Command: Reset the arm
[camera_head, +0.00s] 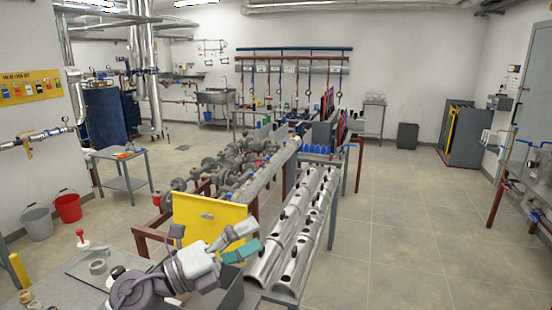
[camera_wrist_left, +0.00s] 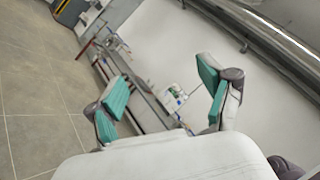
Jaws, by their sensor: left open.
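My left gripper (camera_head: 252,238) is at the bottom middle of the head view, with my arm coming in from the lower left. Its two fingers with green pads are spread apart, and nothing is between them. In the left wrist view the open gripper (camera_wrist_left: 163,78) also shows empty, with the floor, a pale wall and pipes beyond. In the head view it is in front of a yellow panel (camera_head: 190,213), and I cannot tell whether they touch. My right gripper is not in view.
A grey bench (camera_head: 52,290) with small parts lies at lower left. Silver pipes (camera_head: 283,262) on a rack stand just right of the gripper. Flanged grey pipework (camera_head: 225,165) fills the middle. A red bucket (camera_head: 68,207) stands at left. The tiled floor (camera_head: 410,225) at right is clear.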

